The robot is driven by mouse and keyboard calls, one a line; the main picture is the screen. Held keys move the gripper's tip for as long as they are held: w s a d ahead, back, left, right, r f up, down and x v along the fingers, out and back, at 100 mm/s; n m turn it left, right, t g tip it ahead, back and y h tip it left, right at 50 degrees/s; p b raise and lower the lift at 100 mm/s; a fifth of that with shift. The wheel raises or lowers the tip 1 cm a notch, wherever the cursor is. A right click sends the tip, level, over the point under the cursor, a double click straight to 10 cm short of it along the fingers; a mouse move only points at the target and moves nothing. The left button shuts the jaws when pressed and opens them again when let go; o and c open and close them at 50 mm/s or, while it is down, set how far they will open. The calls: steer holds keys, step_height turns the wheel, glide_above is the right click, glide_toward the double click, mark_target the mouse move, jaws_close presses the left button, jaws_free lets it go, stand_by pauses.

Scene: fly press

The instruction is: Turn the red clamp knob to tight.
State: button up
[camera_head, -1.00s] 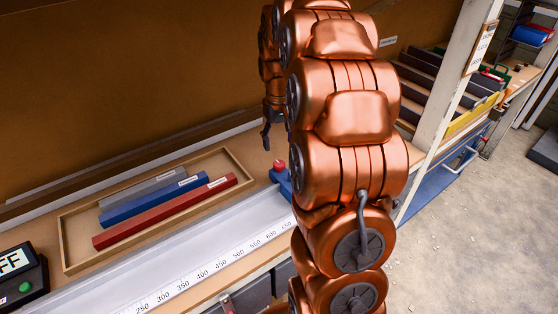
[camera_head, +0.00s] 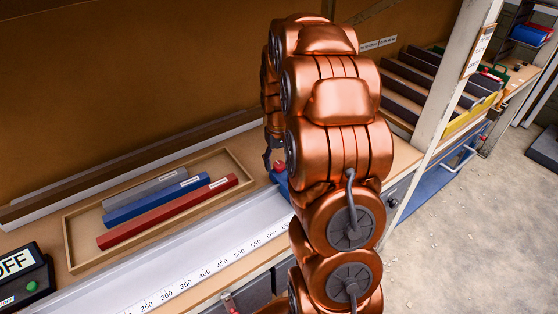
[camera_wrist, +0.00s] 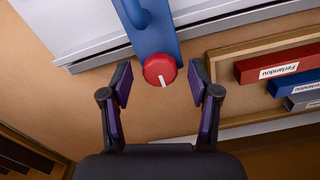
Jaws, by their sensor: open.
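The red clamp knob (camera_wrist: 160,70) is round, with a white line on its face that points toward the bottom of the wrist view. It sits at the end of the blue clamp (camera_wrist: 155,42), which lies across the pale rail. My gripper (camera_wrist: 160,80) is open, with one finger on each side of the knob and a visible gap on both sides. Whether the fingertips are level with the knob in height I cannot tell. In the head view my arm hides most of the gripper, and only a little of the blue clamp (camera_head: 281,180) shows beside it.
A shallow wooden tray (camera_head: 68,245) left of the clamp holds red, blue and grey labelled bars (camera_head: 168,212). A ruler scale (camera_head: 205,272) runs along the rail. A black box with an OFF sign (camera_head: 22,278) stands at far left. A pale post (camera_head: 452,95) rises at right.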

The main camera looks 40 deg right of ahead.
steer(key=c, duration=1.2)
steer(key=shift+o, duration=0.2)
steer(key=shift+m+b, duration=0.3)
steer(key=shift+b, duration=0.05)
steer(key=m+b, duration=0.2)
steer(key=b, duration=0.1)
steer(key=shift+d+f+m, duration=0.1)
steer(key=shift+f+m, duration=0.05)
steer(key=shift+m, duration=0.15)
steer(key=m+b, duration=0.3)
steer(key=m, duration=0.4)
steer(key=m+b, duration=0.1)
steer(key=m, duration=0.1)
steer(key=shift+r+m, duration=0.2)
steer(key=shift+m, duration=0.2)
steer(key=m, duration=0.4)
steer(key=shift+m, duration=0.4)
